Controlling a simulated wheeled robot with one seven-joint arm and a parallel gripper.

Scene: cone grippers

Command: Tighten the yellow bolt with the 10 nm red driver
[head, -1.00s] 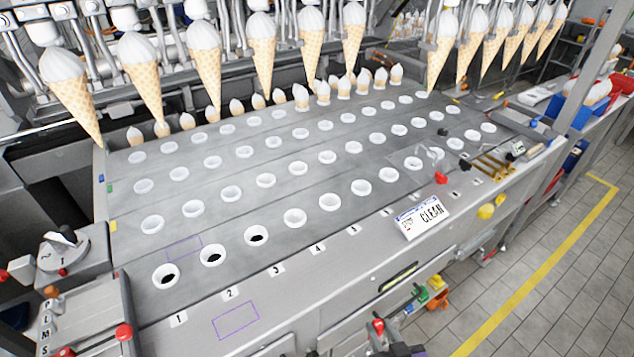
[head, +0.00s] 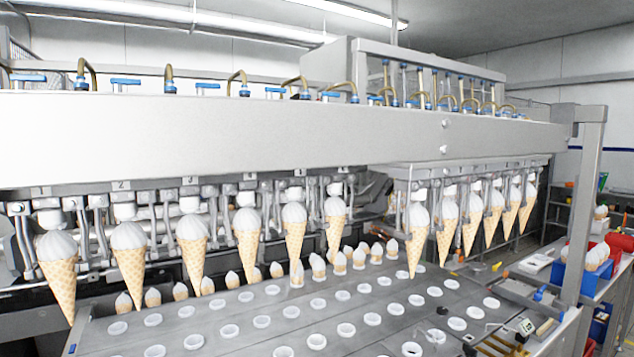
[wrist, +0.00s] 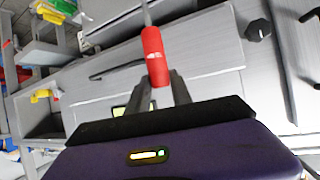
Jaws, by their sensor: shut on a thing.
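In the wrist view my gripper (wrist: 163,92) is shut on the red driver (wrist: 153,55). The driver's red handle stands up between the fingers, with a thin grey shaft running to the top edge. White lettering on the handle is too small to read. A yellow part (wrist: 45,95) sits at the left of the wrist view, apart from the driver; I cannot tell whether it is the yellow bolt. The head view shows neither my gripper nor the driver, and no clear yellow bolt.
In the head view several ice cream cones (head: 195,250) hang from the overhead holders above the holed conveyor plates (head: 250,320). A grey upright post (head: 588,200) stands at the right. In the wrist view a black knob (wrist: 257,30) sits right of the driver on the grey panels.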

